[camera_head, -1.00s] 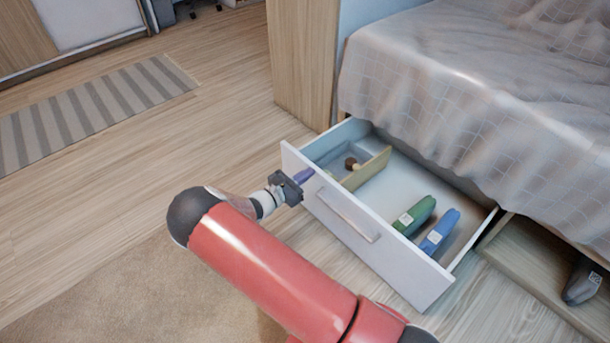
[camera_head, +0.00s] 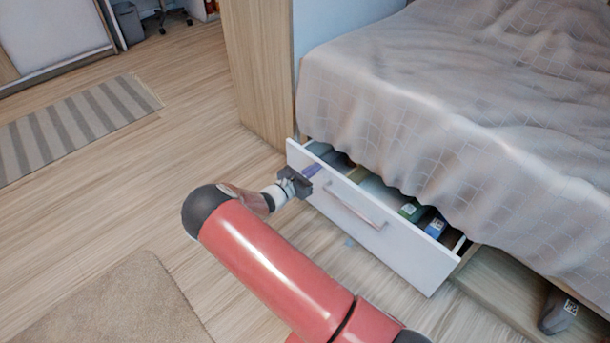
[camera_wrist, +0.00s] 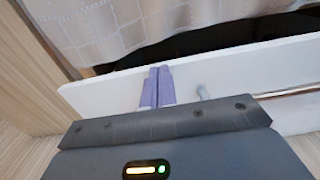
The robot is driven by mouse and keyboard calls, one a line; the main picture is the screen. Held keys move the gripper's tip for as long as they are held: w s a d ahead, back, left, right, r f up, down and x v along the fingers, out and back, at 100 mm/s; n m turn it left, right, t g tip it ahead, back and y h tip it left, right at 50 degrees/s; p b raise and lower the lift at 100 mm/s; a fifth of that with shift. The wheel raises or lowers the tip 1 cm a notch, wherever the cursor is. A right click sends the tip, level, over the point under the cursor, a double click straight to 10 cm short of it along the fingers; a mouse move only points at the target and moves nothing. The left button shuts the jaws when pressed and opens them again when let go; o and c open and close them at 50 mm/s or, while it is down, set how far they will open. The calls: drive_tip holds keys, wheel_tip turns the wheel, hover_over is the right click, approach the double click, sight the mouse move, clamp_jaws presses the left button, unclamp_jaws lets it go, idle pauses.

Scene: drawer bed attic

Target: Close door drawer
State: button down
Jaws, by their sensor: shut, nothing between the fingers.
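The white drawer (camera_head: 375,220) under the bed is partly open, with a narrow gap between its front panel and the bed. A metal bar handle (camera_head: 352,204) runs along the panel. My gripper (camera_head: 309,178) is shut and empty at the upper left part of the panel, left of the handle. In the wrist view its purple fingers (camera_wrist: 158,87) lie together against the white drawer front (camera_wrist: 215,75). Whether they press on the panel or reach over its top edge is hard to tell.
Inside the drawer are a green item (camera_head: 411,211) and a blue item (camera_head: 435,227). A blanket (camera_head: 440,110) hangs over the drawer's back. A wooden panel (camera_head: 258,70) stands at left. A dark object (camera_head: 558,312) lies at lower right. Open floor and a rug (camera_head: 120,305) are at left.

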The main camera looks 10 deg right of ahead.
drive_tip(key=x, duration=0.7)
drive_tip(key=shift+b, duration=0.3)
drive_tip(key=shift+a, duration=0.1)
